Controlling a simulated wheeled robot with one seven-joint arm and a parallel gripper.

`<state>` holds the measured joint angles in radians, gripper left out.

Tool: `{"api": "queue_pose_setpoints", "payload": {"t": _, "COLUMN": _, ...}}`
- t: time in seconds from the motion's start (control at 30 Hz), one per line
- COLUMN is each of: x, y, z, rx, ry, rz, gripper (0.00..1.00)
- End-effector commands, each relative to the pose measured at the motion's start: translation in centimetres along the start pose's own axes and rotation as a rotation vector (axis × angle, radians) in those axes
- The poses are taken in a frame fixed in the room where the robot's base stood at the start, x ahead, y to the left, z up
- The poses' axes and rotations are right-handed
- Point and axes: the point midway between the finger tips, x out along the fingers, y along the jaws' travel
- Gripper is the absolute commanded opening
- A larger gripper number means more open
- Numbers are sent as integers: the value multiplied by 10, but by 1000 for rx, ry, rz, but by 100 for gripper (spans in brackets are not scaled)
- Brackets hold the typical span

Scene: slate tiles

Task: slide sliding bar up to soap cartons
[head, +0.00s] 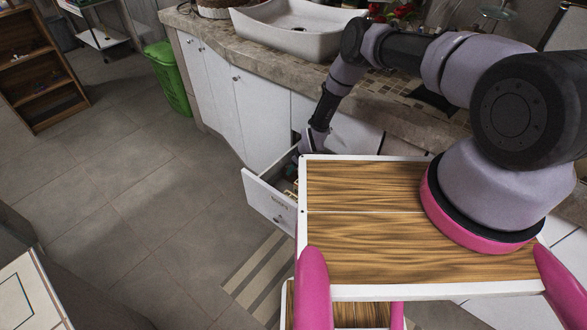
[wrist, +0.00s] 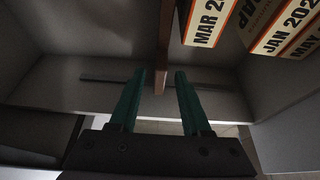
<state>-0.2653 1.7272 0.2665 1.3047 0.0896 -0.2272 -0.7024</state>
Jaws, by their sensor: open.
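In the wrist view, a brown sliding bar (wrist: 165,42) runs from the top edge down inside a grey drawer. My gripper (wrist: 161,78) is open, with its two teal fingers on either side of the bar's lower end in the picture. I cannot tell whether either finger touches it. The soap cartons (wrist: 207,22) are at the upper right, cream and orange with printed dates, and stand to the right of the bar with a gap between. In the head view, the drawer (head: 270,202) is pulled out; my wrist reaches into it, and the fingertips are hidden.
A thin dark rail (wrist: 105,82) runs along the drawer wall. White cabinets (head: 255,115) stand under a stone counter (head: 215,40) with a white sink (head: 290,30). A green bin (head: 168,78) is at the cabinets' left end. The tiled floor left of the drawer is clear.

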Motion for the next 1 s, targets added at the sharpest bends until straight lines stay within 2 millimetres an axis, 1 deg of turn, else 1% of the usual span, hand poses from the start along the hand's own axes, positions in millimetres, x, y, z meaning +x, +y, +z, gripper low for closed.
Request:
{"api": "queue_pose_setpoints", "payload": {"t": 0.13, "x": 0, "y": 0, "z": 0, "rx": 0, "ry": 0, "rz": 0, "gripper": 48}}
{"api": "queue_pose_setpoints", "payload": {"t": 0.17, "x": 0, "y": 0, "z": 0, "rx": 0, "ry": 0, "rz": 0, "gripper": 36}}
{"api": "queue_pose_setpoints", "payload": {"t": 0.2, "x": 0, "y": 0, "z": 0, "rx": 0, "ry": 0, "rz": 0, "gripper": 21}}
{"api": "queue_pose_setpoints", "payload": {"t": 0.23, "x": 0, "y": 0, "z": 0, "rx": 0, "ry": 0, "rz": 0, "gripper": 9}}
{"api": "queue_pose_setpoints", "payload": {"t": 0.27, "x": 0, "y": 0, "z": 0, "rx": 0, "ry": 0, "rz": 0, "gripper": 0}}
{"api": "queue_pose_setpoints", "payload": {"t": 1.0, "x": -1, "y": 0, "z": 0, "rx": 1, "ry": 0, "rz": 0, "gripper": 0}}
